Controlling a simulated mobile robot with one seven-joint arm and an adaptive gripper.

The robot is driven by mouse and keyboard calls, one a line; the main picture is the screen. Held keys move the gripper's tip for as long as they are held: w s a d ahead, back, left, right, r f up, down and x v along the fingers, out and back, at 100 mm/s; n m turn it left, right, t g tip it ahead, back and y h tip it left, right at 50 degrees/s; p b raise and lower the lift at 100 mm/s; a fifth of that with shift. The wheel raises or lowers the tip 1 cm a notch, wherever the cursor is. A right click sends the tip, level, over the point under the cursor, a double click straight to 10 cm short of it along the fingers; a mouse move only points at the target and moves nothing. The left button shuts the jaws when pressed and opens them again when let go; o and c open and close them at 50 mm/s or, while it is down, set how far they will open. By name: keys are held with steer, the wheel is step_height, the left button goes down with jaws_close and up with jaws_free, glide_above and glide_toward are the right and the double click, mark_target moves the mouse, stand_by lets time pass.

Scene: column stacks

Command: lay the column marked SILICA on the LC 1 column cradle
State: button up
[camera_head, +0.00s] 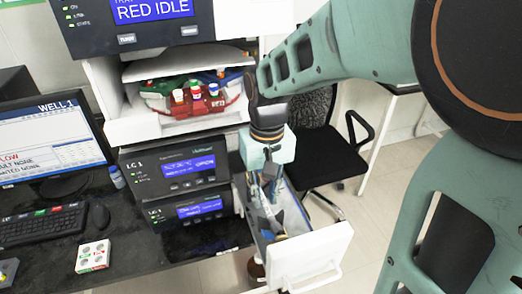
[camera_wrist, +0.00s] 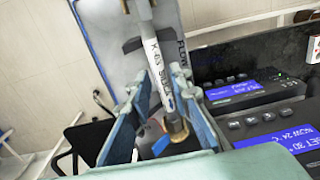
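My gripper (camera_head: 268,190) points down into an open drawer with a white front (camera_head: 310,256), beside the stack marked LC 1. In the wrist view my gripper (camera_wrist: 163,100) has its two blue-green fingers apart, one on each side of a slim white column (camera_wrist: 156,62). Gaps show between the column and the fingers. The column's lettering starts like K-03; the rest is not clearly legible. Its near end has a blue band and a brass-coloured fitting (camera_wrist: 177,130). It lies along a grey panel marked FLOW (camera_wrist: 182,52), by dark clips (camera_wrist: 134,45), apparently the cradle; full seating cannot be told.
Two LC 1 units with blue displays (camera_head: 188,167) stand left of the drawer. Above them is a shelf with a round rack of capped vials (camera_head: 190,95). A keyboard (camera_head: 42,224) and a white block (camera_head: 93,256) lie on the dark bench. A black chair (camera_head: 310,150) stands behind.

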steer(key=shift+o, duration=1)
